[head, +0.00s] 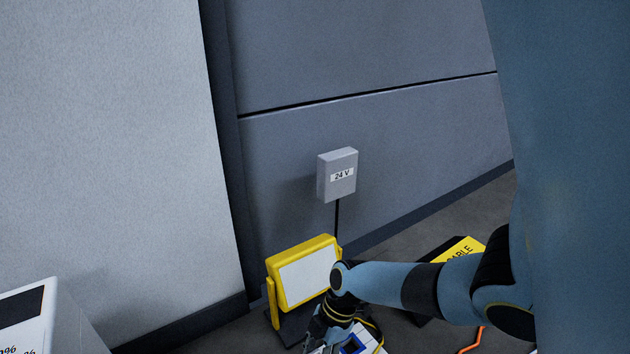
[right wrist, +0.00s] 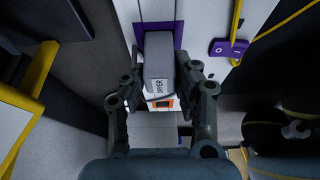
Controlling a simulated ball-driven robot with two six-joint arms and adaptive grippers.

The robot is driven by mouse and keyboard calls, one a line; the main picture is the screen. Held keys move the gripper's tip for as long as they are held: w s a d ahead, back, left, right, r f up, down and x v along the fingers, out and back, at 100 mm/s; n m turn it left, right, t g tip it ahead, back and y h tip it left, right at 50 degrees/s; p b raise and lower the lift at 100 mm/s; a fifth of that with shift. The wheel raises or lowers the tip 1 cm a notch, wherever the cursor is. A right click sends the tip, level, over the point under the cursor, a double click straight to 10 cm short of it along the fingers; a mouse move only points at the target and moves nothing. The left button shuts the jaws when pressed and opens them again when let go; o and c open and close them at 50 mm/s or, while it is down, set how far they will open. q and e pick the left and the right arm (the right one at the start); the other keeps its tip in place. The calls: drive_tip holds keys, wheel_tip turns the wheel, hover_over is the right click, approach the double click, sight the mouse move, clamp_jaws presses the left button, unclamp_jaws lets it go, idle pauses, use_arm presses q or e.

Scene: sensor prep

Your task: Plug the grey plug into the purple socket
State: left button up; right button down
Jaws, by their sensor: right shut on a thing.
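In the right wrist view the grey plug (right wrist: 158,62), with a white printed label, sits between the two fingers of my right gripper (right wrist: 160,78), which is shut on it. A purple socket block (right wrist: 178,32) on a white panel lies directly behind the plug's far end. The plug overlaps it, so I cannot tell whether they are apart, touching or joined. In the head view my right gripper (head: 325,338) is low, at the bottom edge, in front of the yellow lamp; the plug cannot be made out there. My left gripper is in neither view.
A yellow-framed lamp (head: 305,273) stands by the wall under a grey 24 V box (head: 338,175). A yellow sign (head: 461,248) and an orange cable (head: 474,341) lie to the right. Another purple piece (right wrist: 229,47) with a yellow cable is right of the socket in the wrist view.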

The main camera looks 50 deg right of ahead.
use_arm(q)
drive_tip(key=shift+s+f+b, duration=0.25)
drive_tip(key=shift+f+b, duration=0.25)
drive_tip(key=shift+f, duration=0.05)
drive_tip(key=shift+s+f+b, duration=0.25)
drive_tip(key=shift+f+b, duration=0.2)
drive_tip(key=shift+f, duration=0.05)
use_arm(e)
drive_tip(key=shift+f, duration=0.8)
idle(1.4)
drive_tip(key=c, duration=0.7)
unclamp_jaws()
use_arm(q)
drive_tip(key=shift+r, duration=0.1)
use_arm(e)
drive_tip(key=shift+r, duration=0.1)
drive_tip(key=shift+w+r+p, duration=0.15)
drive_tip(key=shift+r+p, duration=0.8)
drive_tip(key=shift+r, duration=0.15)
wheel_tip(320, 180, up, 4)
drive_tip(key=p, duration=0.3)
drive_tip(key=shift+r+p, duration=0.2)
drive_tip(key=shift+p, duration=0.1)
drive_tip(key=shift+r, duration=0.25)
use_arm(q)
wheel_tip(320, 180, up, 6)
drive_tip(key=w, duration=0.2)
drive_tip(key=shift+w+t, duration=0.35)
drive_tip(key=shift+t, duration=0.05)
